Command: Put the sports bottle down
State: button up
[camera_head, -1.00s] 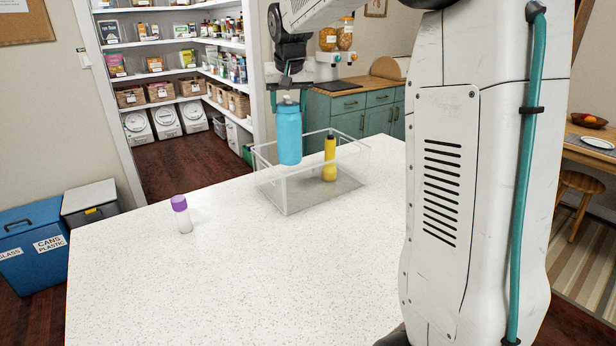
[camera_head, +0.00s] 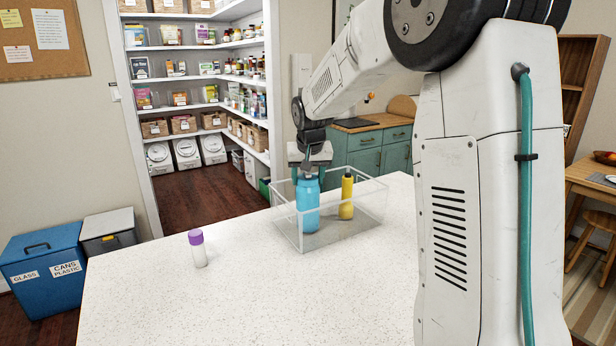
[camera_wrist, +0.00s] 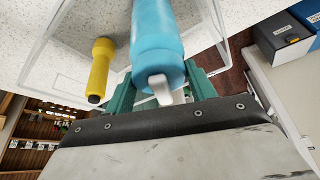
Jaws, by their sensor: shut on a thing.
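The sports bottle (camera_head: 308,206) is light blue and upright inside a clear open-topped bin (camera_head: 346,233) on the white speckled counter. My gripper (camera_head: 308,174) is shut on its top from above. In the wrist view the bottle (camera_wrist: 156,40) lies between the green fingers of my gripper (camera_wrist: 162,92), with its pale spout toward the palm. The bottle's base is low in the bin; I cannot tell whether it touches the floor of the bin. A yellow bottle (camera_head: 347,197) with a dark cap stands just right of it, apart, and shows in the wrist view (camera_wrist: 100,72).
A white bottle with a purple cap (camera_head: 198,250) stands on the counter (camera_head: 250,300) left of the bin. The counter's front and left are clear. Blue and grey waste bins (camera_head: 45,268) stand on the floor at left, pantry shelves (camera_head: 190,80) behind.

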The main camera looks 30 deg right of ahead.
jog(key=o, duration=1.5)
jog(key=shift+f, duration=0.1)
jog(key=shift+o, duration=0.2)
jog(key=v, duration=1.2)
jog(key=s+a+f+n+g, duration=0.1)
jog(key=s+a+f, duration=0.2)
jog(key=s, duration=0.8)
jog(key=s+a+f+n+g+y, duration=0.1)
jog(key=s+a, duration=0.5)
jog(key=s, duration=0.6)
jog(key=s+a+f+n+g, duration=0.1)
jog(key=s+a+f, duration=0.4)
jog(key=s, duration=0.7)
jog(key=shift+s+f+n+y, duration=0.15)
jog(key=shift+f+n+y, duration=0.2)
jog(key=shift+n, duration=0.55)
jog(key=shift+r, duration=0.1)
